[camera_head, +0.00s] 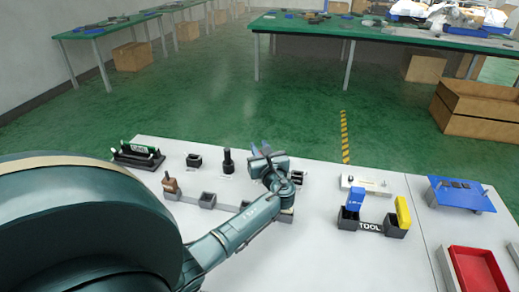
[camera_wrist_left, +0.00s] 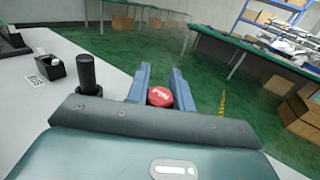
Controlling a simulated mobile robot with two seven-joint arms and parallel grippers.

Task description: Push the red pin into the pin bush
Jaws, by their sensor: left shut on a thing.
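The red pin (camera_wrist_left: 159,97) shows in the left wrist view as a round red head with white lettering, between the two blue fingers of my left gripper (camera_wrist_left: 161,70). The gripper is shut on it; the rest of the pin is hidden. In the head view my left gripper (camera_head: 262,151) is over the back middle of the white table, and the pin cannot be made out. A small black block (camera_head: 297,177) stands just right of the gripper. I cannot tell for sure whether it is the pin bush. My right gripper is not in view.
A black upright cylinder (camera_head: 228,161) and a black holder (camera_head: 194,161) stand left of the gripper. A TOOL holder (camera_head: 372,226) with blue and yellow pieces, a blue platform (camera_head: 460,195) and a red tray (camera_head: 476,272) are to the right. The table between is mostly clear.

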